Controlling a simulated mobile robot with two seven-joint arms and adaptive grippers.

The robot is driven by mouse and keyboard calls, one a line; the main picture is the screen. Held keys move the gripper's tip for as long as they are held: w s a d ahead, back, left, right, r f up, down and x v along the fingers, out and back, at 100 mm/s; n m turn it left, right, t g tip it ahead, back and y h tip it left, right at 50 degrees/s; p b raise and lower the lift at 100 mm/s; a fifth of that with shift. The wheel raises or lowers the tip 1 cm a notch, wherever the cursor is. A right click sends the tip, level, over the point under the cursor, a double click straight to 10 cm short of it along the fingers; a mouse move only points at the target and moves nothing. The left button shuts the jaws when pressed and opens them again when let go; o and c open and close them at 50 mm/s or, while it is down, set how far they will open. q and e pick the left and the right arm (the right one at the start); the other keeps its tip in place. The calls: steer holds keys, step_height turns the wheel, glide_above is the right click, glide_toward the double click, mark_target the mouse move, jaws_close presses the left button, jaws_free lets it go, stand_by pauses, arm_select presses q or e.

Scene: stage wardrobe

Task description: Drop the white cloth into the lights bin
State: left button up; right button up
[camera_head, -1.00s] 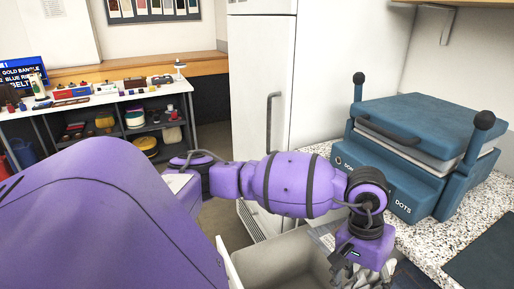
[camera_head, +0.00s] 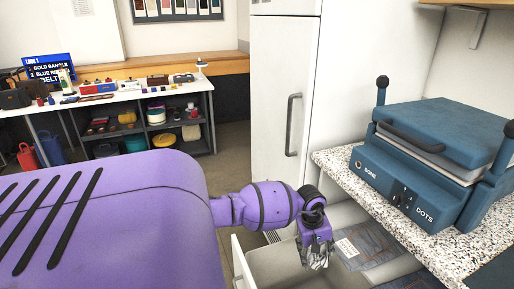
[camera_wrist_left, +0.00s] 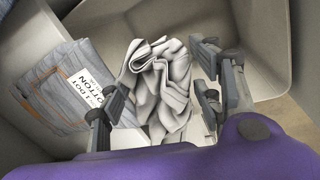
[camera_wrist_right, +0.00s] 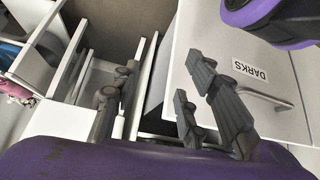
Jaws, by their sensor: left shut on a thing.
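The white cloth (camera_wrist_left: 160,88) is a crumpled bundle between the fingers of my left gripper (camera_wrist_left: 160,100) in the left wrist view. My left gripper, also in the head view (camera_head: 318,254), is shut on it. It hangs at the open pale bin (camera_head: 270,268); the bin's inner wall shows behind the cloth in the left wrist view (camera_wrist_left: 255,60). No lights label shows. My right gripper (camera_wrist_right: 155,95) is open and empty in the right wrist view, above a white front with a DARKS label (camera_wrist_right: 249,69).
Folded jeans with a cotton label (camera_wrist_left: 62,90) lie beside the cloth. A speckled counter (camera_head: 345,180) carries a blue press (camera_head: 425,160). A white fridge (camera_head: 275,110) stands behind. A shelf table (camera_head: 130,92) with small items is at the far left.

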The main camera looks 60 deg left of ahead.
arm_select(q)
steer(key=x, duration=0.1)
steer(key=b+x, duration=0.2)
steer(key=x, duration=0.1)
steer(key=shift+s+a+f, duration=0.1)
steer(key=shift+s+f, duration=0.05)
steer(key=shift+s, duration=0.3)
steer(key=shift+f+b, duration=0.4)
steer(key=shift+f, duration=0.1)
steer(key=o, duration=0.9)
steer(key=v, duration=1.2)
